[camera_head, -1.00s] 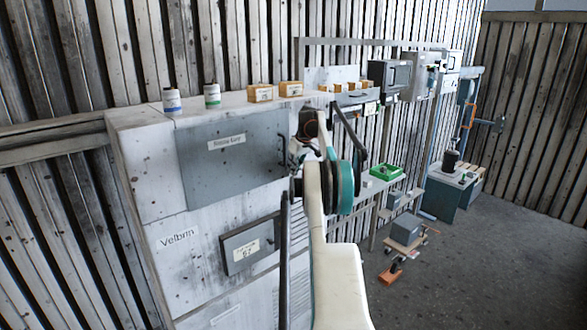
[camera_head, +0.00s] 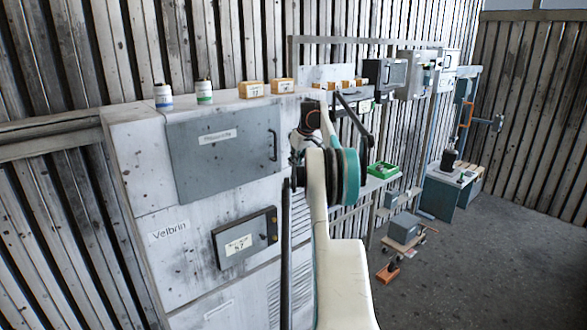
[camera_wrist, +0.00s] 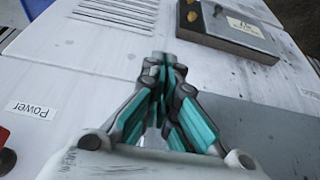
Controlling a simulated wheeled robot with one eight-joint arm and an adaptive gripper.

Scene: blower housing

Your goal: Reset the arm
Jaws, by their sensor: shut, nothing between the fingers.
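My gripper (camera_wrist: 165,62) is shut and empty in the wrist view, its teal-padded fingers together in front of the white cabinet face. In the head view my white and teal arm stands in front of the cabinet's right part, and the gripper end is small and mostly hidden by the arm. The white cabinet (camera_head: 150,280) marked "Velbrin" fills the middle left. Its large grey upper door (camera_head: 215,165) and small grey lower hatch (camera_head: 245,238) both look closed. The hatch also shows in the wrist view (camera_wrist: 225,35).
Two small bottles (camera_head: 162,97) and two small boxes (camera_head: 251,89) stand on the cabinet top. A green tray (camera_head: 383,171) lies on a bench to the right. A low cart with a grey box (camera_head: 404,227) and an orange block (camera_head: 388,273) stand on otherwise open floor (camera_head: 490,270).

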